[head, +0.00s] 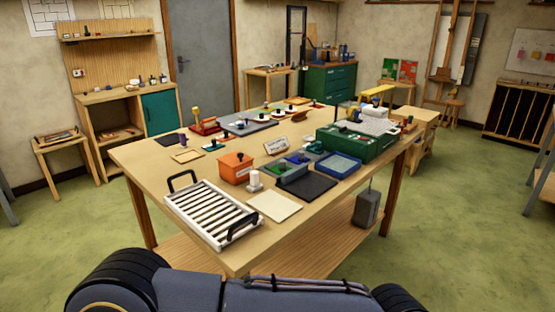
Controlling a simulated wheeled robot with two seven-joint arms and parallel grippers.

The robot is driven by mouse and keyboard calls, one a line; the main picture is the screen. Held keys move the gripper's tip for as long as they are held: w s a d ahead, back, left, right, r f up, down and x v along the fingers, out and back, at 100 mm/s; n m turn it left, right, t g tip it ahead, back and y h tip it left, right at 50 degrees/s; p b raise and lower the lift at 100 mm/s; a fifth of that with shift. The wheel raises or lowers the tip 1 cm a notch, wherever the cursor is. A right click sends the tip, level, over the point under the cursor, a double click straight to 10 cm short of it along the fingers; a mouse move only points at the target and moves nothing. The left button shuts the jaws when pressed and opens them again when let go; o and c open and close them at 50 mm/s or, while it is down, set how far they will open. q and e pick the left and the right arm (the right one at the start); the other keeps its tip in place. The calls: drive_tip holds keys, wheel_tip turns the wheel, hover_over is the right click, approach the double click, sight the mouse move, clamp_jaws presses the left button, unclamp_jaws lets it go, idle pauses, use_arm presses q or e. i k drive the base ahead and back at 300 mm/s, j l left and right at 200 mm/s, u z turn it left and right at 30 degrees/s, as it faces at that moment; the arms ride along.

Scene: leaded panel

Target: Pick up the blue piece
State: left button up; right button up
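A small blue piece (298,158) appears to lie in a grey tray (293,173) near the middle of the wooden worktable (150,165). A small green piece (279,168) sits to its left in the same tray. Dark knobs seem to stand on these pieces, but they are too small to make out clearly. A shallow tray with a blue inside (338,164) lies to the right of the grey one. Neither of my grippers is in view.
A white slatted rack (213,215) with black handles lies at the near table edge. An orange box (236,168), a white cylinder (254,182), a pale square board (274,206) and a dark mat (306,187) lie nearby. A green case (356,145) stands right.

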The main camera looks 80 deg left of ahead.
sight(297, 155)
drive_tip(key=u, duration=2.85)
drive_tip(key=i+l+u, duration=0.1)
drive_tip(key=u, duration=0.25)
drive_tip(key=l+u, duration=0.15)
drive_tip(key=u, duration=0.2)
drive_tip(key=i+l+u, duration=0.15)
drive_tip(key=u, duration=0.2)
drive_tip(key=i+l+u, duration=0.15)
drive_tip(key=l+u, duration=0.25)
drive_tip(key=l, duration=0.7)
drive_tip(key=l+u, duration=0.4)
drive_tip(key=l, duration=0.65)
drive_tip(key=i+l, duration=0.1)
drive_tip(key=l, duration=0.45)
drive_tip(key=i+l, duration=0.1)
drive_tip(key=l, duration=0.45)
drive_tip(key=i+l, duration=0.15)
drive_tip(key=l, duration=0.4)
drive_tip(key=i+l, duration=0.1)
drive_tip(key=l, duration=0.45)
drive_tip(key=u, duration=0.05)
